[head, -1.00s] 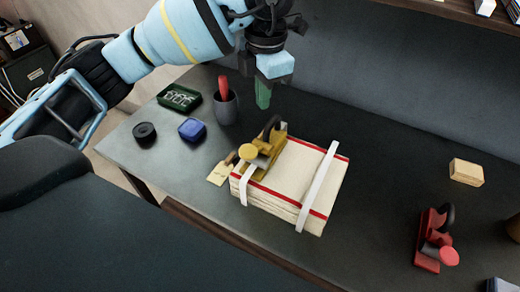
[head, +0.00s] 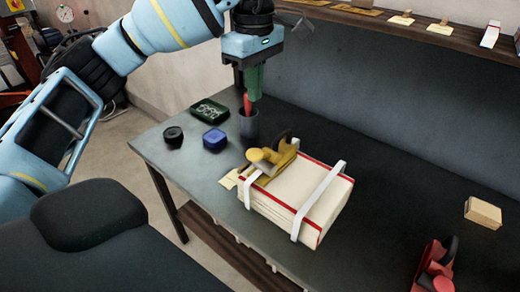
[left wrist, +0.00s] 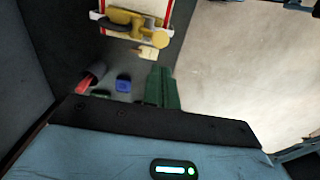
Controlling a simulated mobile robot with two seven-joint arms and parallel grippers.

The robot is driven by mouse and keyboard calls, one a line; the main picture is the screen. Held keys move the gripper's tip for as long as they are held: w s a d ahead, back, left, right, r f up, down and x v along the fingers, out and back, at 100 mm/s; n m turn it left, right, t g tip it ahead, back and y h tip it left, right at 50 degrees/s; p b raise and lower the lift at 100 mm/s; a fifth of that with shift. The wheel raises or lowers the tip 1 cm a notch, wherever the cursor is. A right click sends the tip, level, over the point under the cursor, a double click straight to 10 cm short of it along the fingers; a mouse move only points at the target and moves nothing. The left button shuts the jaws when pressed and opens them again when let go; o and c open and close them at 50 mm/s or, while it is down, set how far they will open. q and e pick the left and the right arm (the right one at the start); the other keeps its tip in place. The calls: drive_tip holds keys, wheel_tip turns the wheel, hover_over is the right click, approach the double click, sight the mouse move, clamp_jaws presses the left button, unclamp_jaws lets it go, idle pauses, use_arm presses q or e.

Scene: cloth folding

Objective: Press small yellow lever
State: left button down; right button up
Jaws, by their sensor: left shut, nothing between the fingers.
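A yellow lever device (head: 272,164) with a round yellow knob and a dark curved part sits on the left end of a strapped cream cloth stack (head: 310,196) with red edges. In the left wrist view the yellow device (left wrist: 132,22) shows at the top, on the stack. My left gripper (head: 254,97), with green fingers, is shut and empty. In the head view it appears above and behind the yellow device, overlapping the dark cup's upper part. In the left wrist view its fingers (left wrist: 161,88) point toward the table, apart from the device. My right gripper is out of view.
A dark cup (head: 249,127) holds a red-handled thing. A green tray (head: 208,110), a blue box (head: 214,139) and a black round thing (head: 174,136) lie on the left. A red device (head: 434,268) and a tan block (head: 483,212) lie on the right. A shelf (head: 370,20) runs behind.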

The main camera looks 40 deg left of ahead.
sight(255, 153)
use_arm(q)
drive_tip(key=shift+s+a+r, duration=0.1)
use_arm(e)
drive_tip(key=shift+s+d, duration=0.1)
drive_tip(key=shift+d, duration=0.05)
